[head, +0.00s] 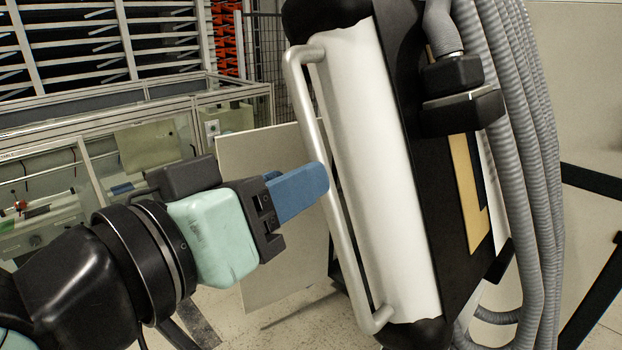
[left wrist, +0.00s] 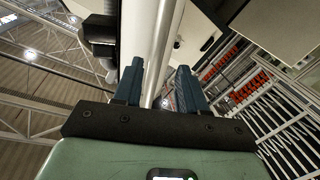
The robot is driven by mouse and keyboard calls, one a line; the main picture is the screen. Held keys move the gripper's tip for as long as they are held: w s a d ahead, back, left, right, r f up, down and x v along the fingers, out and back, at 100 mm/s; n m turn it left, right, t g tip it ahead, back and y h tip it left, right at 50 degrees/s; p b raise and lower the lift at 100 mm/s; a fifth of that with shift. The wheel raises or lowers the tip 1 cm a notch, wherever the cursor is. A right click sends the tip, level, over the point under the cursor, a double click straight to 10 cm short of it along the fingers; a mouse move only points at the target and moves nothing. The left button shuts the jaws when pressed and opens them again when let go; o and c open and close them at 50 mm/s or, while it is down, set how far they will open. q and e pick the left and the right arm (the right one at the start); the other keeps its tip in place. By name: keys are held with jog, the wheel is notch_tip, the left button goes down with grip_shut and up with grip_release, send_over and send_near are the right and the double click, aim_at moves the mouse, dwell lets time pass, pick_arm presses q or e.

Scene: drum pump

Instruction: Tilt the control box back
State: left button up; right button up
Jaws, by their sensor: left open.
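The control box (head: 368,160) is a large white-fronted body with black sides, and it stands slanted in the head view. A long silver handle bar (head: 345,228) runs along its left edge. My left gripper (head: 318,183), with blue fingers, reaches the bar about halfway along. In the left wrist view the bar (left wrist: 161,40) passes between the two open fingers (left wrist: 160,88), with a gap visible on the right finger's side. Whether either finger touches the bar I cannot tell. My right gripper is in neither view.
Thick grey corrugated hoses (head: 520,150) hang along the box's right side, near a black bracket (head: 460,108). A pale panel (head: 270,215) stands behind my left gripper. Glazed benches (head: 130,150) and white racks fill the back left. Black bars (head: 595,185) stand at the right.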

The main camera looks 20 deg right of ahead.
pick_arm(q)
jog(key=b+v, duration=0.1)
jog(key=v, duration=0.7)
jog(key=shift+w+d+f, duration=0.1)
